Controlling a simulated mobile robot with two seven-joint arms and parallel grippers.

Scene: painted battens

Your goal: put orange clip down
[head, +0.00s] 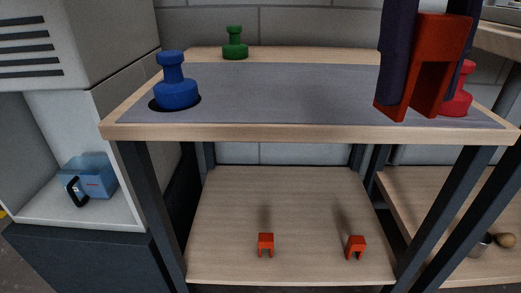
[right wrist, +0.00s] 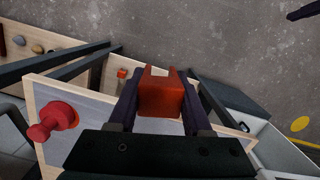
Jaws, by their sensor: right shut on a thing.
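My right gripper (head: 424,88), with dark purple fingers, is shut on an orange clip (head: 445,38) at the upper right of the head view. The clip is fork-shaped, with its two legs pointing down. It is held in front of the table's right part and hides some of the red peg. In the right wrist view the held clip (right wrist: 160,97) sits between the two fingers. Two smaller-looking orange clips stand on the lower shelf, one near the middle (head: 265,241) and one to the right (head: 356,244). My left gripper is not in view.
The table top (head: 290,90) has a grey mat and wooden rim. A blue peg (head: 176,85) stands at left, a green peg (head: 235,43) at the back, a red peg (head: 461,98) at right. The middle of the mat is clear. The lower shelf (head: 300,200) has free room.

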